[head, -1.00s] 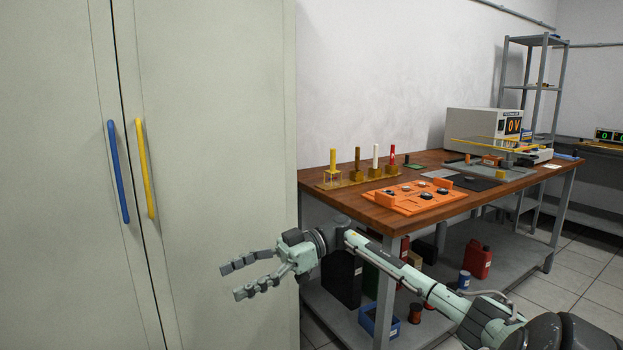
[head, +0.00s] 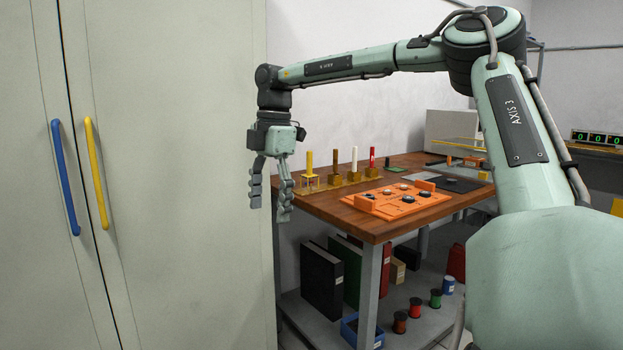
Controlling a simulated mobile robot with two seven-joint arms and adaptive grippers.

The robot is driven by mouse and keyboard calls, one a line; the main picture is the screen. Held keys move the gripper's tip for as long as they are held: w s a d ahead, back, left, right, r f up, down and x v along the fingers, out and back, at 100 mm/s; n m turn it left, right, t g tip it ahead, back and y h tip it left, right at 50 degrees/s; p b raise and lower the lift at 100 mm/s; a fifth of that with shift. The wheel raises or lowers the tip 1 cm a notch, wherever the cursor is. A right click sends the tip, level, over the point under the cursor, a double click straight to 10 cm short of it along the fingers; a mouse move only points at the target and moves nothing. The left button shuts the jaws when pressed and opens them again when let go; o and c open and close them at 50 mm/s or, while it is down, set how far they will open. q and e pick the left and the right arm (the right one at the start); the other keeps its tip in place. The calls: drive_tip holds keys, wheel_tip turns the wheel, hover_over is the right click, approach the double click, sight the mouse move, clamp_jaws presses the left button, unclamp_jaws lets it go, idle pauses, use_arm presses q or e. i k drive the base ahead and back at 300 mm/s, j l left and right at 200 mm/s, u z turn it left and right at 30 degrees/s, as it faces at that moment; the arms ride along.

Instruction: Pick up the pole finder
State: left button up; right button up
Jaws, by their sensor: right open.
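I cannot tell for sure which thing is the pole finder. Upright pieces stand in a row along the back left of the wooden bench (head: 345,214): a yellow one (head: 309,162), a brown one (head: 337,160), a white one (head: 354,158) and a red one (head: 372,157). An orange tray (head: 405,209) with several small dark and grey parts lies in front of them. My right gripper (head: 270,211) points down, open and empty, left of the bench's near-left corner and apart from these pieces. My left gripper is not in view.
A tall pale cabinet (head: 180,120) with a blue handle (head: 65,178) and a yellow handle (head: 96,172) fills the left. Binders (head: 322,280), several spools (head: 415,308) and a blue bin (head: 350,332) sit on the lower shelf. A dark mat (head: 455,185) lies farther right.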

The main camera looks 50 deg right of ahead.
sight(309, 175)
drive_tip(key=i+l, duration=0.15)
drive_tip(key=l, duration=0.25)
drive_tip(key=i+l, duration=0.1)
drive_tip(key=l, duration=0.3)
drive_tip(key=i+l, duration=0.15)
drive_tip(key=l, duration=0.25)
drive_tip(key=i+l, duration=0.15)
drive_tip(key=l, duration=0.25)
drive_tip(key=i+l, duration=0.1)
drive_tip(key=l, duration=0.3)
drive_tip(key=i+l, duration=0.15)
drive_tip(key=l, duration=0.25)
